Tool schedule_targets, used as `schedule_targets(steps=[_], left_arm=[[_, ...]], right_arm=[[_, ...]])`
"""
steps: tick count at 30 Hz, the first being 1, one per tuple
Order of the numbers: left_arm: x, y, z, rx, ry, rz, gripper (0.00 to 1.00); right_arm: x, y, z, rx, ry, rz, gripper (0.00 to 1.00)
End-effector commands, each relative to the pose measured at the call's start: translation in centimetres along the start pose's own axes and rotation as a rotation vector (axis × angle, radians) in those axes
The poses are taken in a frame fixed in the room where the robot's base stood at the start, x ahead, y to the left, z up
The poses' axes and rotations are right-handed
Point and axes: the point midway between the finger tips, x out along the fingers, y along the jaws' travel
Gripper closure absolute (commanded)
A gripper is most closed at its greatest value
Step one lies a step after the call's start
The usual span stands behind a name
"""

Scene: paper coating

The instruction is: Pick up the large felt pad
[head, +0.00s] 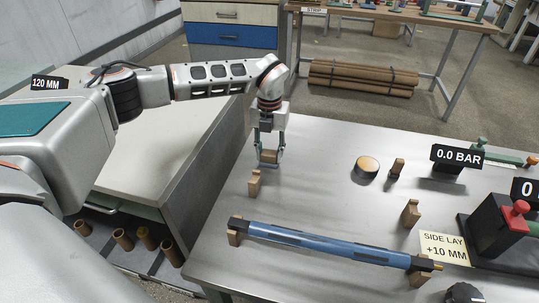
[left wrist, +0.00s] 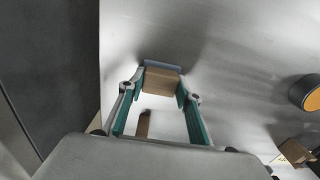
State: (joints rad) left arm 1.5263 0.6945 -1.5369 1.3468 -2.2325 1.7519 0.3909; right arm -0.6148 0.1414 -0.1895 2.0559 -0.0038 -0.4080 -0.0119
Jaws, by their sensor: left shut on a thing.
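My left gripper (head: 268,160) reaches over the far left part of the steel table. It is shut on a brown block with a blue-grey strip along its far side, which I take for the large felt pad (head: 269,156). In the left wrist view the pad (left wrist: 161,80) sits between the two green-lined fingers (left wrist: 160,92). I cannot tell whether it touches the table. My right gripper is not in view.
A blue roller (head: 325,243) lies across wooden supports at the front. A wooden support (head: 254,183) stands close in front of the gripper. The middle tabletop is clear.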

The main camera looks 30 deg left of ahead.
Motion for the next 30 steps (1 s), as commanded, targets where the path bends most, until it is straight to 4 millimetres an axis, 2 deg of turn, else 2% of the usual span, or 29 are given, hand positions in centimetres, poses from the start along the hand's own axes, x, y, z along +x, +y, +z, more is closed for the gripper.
schedule_targets(steps=[5,8,11,21,25,30], left_arm=[[-1.1,0.0,0.0,0.000,0.000,0.001,0.87],[-2.6,0.0,0.0,0.000,-0.003,0.000,0.87],[-4.6,0.0,0.1,0.000,-0.004,-0.001,0.87],[-13.9,0.0,0.1,0.000,-0.006,-0.001,0.87],[-16.6,-0.1,0.1,0.000,-0.004,-0.001,0.87],[-18.9,0.0,0.0,0.000,-0.001,0.000,0.87]], right_arm=[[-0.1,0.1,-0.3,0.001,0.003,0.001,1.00],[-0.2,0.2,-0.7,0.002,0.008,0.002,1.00],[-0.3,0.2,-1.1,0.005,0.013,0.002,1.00],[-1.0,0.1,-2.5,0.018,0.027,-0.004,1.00],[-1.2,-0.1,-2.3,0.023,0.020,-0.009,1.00],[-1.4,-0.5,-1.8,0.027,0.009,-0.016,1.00]])
